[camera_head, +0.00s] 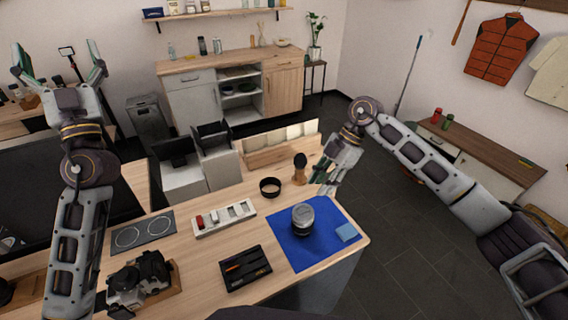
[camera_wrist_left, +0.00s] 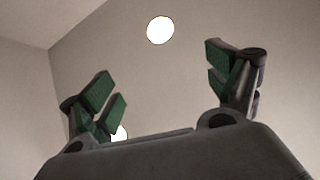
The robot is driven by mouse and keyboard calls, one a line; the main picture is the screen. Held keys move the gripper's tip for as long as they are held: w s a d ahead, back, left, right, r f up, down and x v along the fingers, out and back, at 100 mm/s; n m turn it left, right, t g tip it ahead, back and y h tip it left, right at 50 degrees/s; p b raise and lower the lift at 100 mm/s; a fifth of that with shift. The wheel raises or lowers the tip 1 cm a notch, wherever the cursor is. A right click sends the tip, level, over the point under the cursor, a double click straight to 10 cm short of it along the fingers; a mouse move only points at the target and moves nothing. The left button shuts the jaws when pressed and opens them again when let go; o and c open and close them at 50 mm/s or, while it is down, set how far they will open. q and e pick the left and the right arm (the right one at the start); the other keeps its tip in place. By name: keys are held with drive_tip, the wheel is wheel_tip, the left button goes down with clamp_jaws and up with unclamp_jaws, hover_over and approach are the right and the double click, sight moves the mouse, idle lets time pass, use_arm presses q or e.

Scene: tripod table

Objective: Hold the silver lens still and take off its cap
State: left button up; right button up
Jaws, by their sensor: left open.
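The silver lens (camera_head: 303,219) stands upright on the blue mat (camera_head: 284,245) near the right end of the table. Its top looks closed, but the cap is too small to tell apart from the body. My left gripper (camera_head: 56,54) is raised high at the far left, open and empty, far from the lens. In the left wrist view its green-padded fingers (camera_wrist_left: 167,80) stand wide apart against wall and ceiling. My right gripper (camera_head: 322,181) points down beside the table's right back edge, behind and right of the lens and apart from it. Its finger opening is unclear.
On the wooden table (camera_head: 192,256) are a black ring (camera_head: 270,187), a brush (camera_head: 300,168), a white strip holder (camera_head: 224,218), a black tray (camera_head: 245,267), a camera (camera_head: 139,283) and a blue cloth (camera_head: 347,232). An upright panel (camera_head: 280,148) stands behind.

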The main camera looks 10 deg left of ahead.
use_arm(q)
drive_tip(key=w+d+f+m+g+h, duration=0.15)
drive_tip(key=d+f+h, duration=0.25)
drive_tip(key=d+f, duration=0.45)
drive_tip(key=w+d+f+h, duration=0.3)
drive_tip(key=d+f, duration=0.4)
drive_tip(key=f, duration=0.2)
drive_tip(key=w+d+f+g+h, duration=0.15)
drive_tip(key=d+f+h, duration=0.25)
drive_tip(key=d+f, duration=0.4)
drive_tip(key=s+d+f+m+g+h, duration=0.2)
drive_tip(key=s+d+f, duration=0.4)
drive_tip(key=d+f, duration=0.4)
drive_tip(key=s+d+f+m+g+h, duration=0.2)
drive_tip(key=s+d+f+g+h, duration=0.2)
drive_tip(key=d+f, duration=0.7)
drive_tip(key=shift+s+d+m+g+h, duration=0.4)
drive_tip(key=shift+s+d+h, duration=0.1)
drive_tip(key=shift+s, duration=0.7)
drive_tip(key=shift+w+f, duration=0.1)
drive_tip(key=shift+w, duration=0.05)
drive_tip(key=shift+x, duration=6.75)
drive_tip(key=shift+c, duration=0.4)
